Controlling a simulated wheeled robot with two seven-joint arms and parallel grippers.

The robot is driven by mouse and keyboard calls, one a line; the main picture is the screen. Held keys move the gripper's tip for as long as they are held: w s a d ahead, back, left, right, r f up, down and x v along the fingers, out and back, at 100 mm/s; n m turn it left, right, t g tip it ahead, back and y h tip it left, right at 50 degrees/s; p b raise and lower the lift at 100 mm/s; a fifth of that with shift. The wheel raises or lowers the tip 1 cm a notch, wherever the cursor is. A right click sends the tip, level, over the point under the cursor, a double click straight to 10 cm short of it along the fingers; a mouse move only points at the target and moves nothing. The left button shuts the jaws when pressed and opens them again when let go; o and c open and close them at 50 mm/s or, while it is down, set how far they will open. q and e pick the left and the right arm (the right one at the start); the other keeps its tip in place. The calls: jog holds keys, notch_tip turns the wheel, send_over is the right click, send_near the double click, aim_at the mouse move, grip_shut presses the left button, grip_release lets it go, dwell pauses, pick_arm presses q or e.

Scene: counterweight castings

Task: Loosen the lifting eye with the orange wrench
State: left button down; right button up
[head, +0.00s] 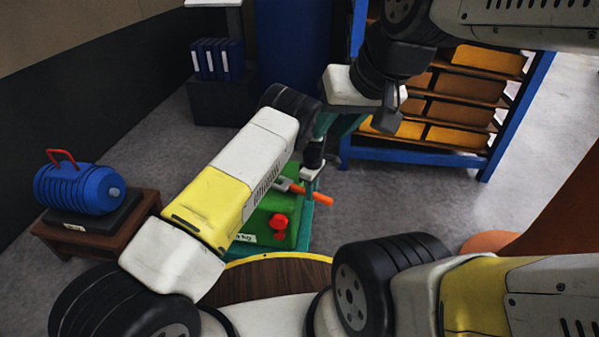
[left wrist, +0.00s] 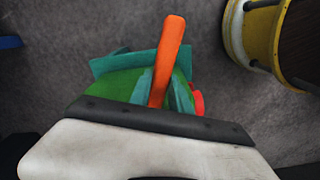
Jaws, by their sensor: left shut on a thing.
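The orange wrench (head: 316,196) lies over the green casting, its orange handle pointing right and its grey head running left under my forearm. Its handle (left wrist: 168,55) also shows in the left wrist view, between the teal fingers. My left gripper (head: 308,180) is shut on the wrench. The green casting (head: 262,222) is partly hidden by my left arm. A red knob-like piece (head: 279,226) stands on its front; I cannot tell whether it is the lifting eye. Where the wrench head ends is hidden. My right gripper (head: 388,108) is higher and away from the wrench; its opening is unclear.
A blue ribbed motor (head: 78,190) with a red handle sits on a low brown table (head: 62,238) at left. A blue rack (head: 487,165) with orange bins stands behind at right. A round wooden-topped stool (head: 262,277) is in front. Grey floor lies between.

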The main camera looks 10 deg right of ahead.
pick_arm(q)
jog(key=shift+s+d, duration=0.4)
jog(key=shift+d, duration=0.1)
jog(key=shift+r, duration=4)
